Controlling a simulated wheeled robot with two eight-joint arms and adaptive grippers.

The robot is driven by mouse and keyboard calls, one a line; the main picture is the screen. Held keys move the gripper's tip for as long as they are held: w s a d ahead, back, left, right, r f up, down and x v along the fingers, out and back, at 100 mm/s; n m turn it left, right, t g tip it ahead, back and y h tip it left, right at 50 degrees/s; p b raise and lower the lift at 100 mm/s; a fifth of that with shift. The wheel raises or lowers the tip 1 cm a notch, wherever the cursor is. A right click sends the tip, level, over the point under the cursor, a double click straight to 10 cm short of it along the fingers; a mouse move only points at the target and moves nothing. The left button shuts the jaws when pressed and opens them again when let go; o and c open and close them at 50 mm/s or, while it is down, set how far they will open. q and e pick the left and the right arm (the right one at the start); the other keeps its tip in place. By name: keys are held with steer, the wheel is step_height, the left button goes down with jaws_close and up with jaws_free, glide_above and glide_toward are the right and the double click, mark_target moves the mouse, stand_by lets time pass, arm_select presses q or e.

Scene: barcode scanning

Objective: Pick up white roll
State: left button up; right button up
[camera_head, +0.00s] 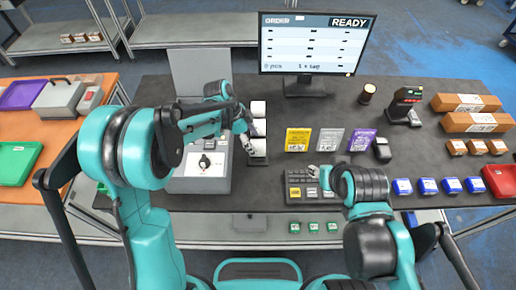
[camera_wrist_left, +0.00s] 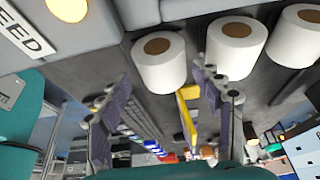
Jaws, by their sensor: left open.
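Several white rolls with brown cores stand in a column on the table in the head view, one of them the far white roll (camera_head: 258,108). The left wrist view shows three white rolls, the nearest white roll (camera_wrist_left: 160,66) at the left of the row. My left gripper (camera_head: 248,143) is at the left side of the column, near its front end. In the left wrist view my left gripper (camera_wrist_left: 165,84) is open, its fingers spread to either side of the nearest roll; contact cannot be told. My right gripper (camera_head: 316,173) is above the keyboard, its fingers too small to read.
A grey machine (camera_head: 204,165) stands left of the rolls. A monitor (camera_head: 315,44) is behind. Yellow, grey and purple packets (camera_head: 328,140) and a keyboard (camera_head: 312,190) lie to the right. Blue boxes (camera_head: 428,186) line the front right; an orange table (camera_head: 30,130) is at left.

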mark_target(255, 143)
arm_select(q)
steer(key=b+x, duration=0.1)
steer(key=x, duration=0.3)
steer(key=shift+w+f, duration=0.2)
steer(key=shift+f, duration=0.2)
steer(key=c, duration=1)
steer(key=shift+r, duration=0.1)
